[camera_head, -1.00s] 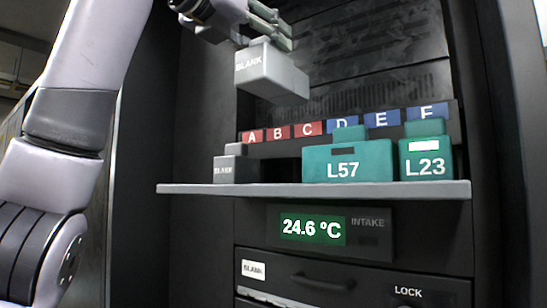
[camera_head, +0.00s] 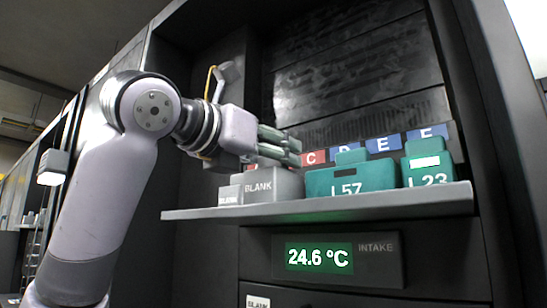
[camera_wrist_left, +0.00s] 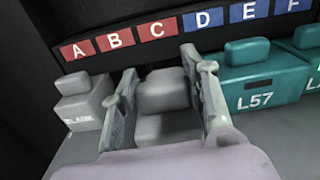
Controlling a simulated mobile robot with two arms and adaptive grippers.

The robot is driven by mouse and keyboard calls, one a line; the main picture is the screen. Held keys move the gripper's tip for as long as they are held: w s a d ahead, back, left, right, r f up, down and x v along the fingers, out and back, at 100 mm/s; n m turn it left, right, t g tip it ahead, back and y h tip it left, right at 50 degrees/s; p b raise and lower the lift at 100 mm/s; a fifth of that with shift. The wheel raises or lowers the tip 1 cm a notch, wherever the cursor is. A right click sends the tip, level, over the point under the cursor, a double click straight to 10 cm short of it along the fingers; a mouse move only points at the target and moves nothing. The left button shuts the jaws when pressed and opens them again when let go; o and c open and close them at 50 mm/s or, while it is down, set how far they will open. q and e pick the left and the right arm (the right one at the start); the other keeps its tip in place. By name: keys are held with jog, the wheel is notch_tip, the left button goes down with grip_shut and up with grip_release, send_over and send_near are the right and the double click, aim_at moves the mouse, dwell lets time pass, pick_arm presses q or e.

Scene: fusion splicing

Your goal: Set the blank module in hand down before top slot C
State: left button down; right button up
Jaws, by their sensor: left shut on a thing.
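My left gripper (camera_head: 280,147) reaches in from the left over the shelf. It is shut on a grey blank module (camera_head: 273,184), whose raised grip (camera_wrist_left: 163,90) sits between the two fingers in the left wrist view. The module is low at the shelf, between a smaller blank module and the teal L57 module; I cannot tell for certain whether its base touches the shelf. The red C label (camera_wrist_left: 157,30) is behind it in the wrist view and also shows in the head view (camera_head: 314,157). My right gripper is in neither view.
The smaller blank module (camera_head: 230,194) stands at left on the grey shelf (camera_head: 320,208). Teal modules L57 (camera_head: 350,179) and L23 (camera_head: 428,168) stand at right, with L57 close beside the right finger. Labels A to F line the back. An intake display (camera_head: 319,257) is below.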

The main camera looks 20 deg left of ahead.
pick_arm(q)
jog(key=shift+s, duration=0.15)
jog(key=shift+f, duration=0.1)
jog(key=c, duration=1.3)
grip_release()
jog(key=o, duration=0.4)
jog(key=shift+c, duration=0.2)
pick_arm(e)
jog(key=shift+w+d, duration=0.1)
